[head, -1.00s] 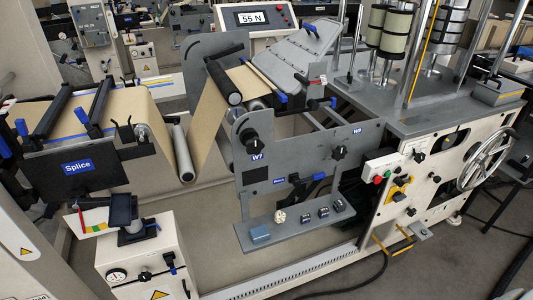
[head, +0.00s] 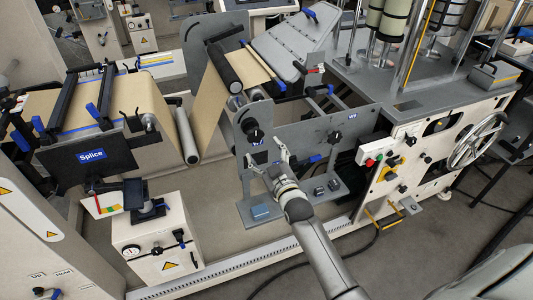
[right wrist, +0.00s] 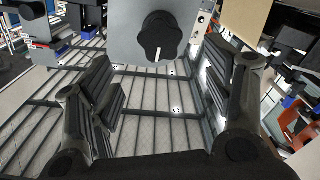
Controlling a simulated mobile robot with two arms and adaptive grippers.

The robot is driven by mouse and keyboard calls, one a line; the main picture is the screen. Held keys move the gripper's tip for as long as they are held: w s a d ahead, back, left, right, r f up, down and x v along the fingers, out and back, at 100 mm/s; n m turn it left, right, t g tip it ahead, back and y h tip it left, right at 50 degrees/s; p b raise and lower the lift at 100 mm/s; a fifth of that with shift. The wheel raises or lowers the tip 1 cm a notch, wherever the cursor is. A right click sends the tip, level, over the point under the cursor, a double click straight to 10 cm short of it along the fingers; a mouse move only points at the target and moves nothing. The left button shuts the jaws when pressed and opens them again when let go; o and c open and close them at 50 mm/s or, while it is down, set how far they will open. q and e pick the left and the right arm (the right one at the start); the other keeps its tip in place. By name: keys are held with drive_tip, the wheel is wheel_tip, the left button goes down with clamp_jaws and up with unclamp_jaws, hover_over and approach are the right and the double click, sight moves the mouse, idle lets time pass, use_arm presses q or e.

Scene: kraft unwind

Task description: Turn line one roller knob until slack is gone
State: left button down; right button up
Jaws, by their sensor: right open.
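A black round knob (head: 255,136) sits on the grey side plate (head: 305,138) of the web machine. A second black knob (head: 335,138) is to its right, under a blue label. In the right wrist view a black lobed knob (right wrist: 160,38) with a white pointer line stands ahead, top centre, on a grey plate. My right gripper (head: 267,157) is open and empty, just below and in front of the left knob, apart from it. Its two fingers (right wrist: 158,100) are spread wide in the wrist view, with the knob beyond them. The brown web (head: 210,105) runs over the black roller (head: 222,65).
The Splice unit (head: 90,155) is at left, a white cabinet (head: 155,245) at lower left. The handwheel (head: 478,140) is at right.

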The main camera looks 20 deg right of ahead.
sight(256, 138)
drive_tip(key=w+b, duration=0.1)
drive_tip(key=w, duration=0.1)
drive_tip(key=w+b, duration=0.2)
drive_tip(key=w, duration=0.1)
drive_tip(key=w+b, duration=0.2)
drive_tip(key=w, duration=0.1)
drive_tip(key=shift+w+d+f, duration=0.15)
drive_tip(key=shift+w+f, duration=0.05)
drive_tip(key=shift+f, duration=0.05)
drive_tip(key=shift+w+r+b, duration=0.1)
drive_tip(key=shift+w+b, duration=0.25)
drive_tip(key=shift+w, duration=0.25)
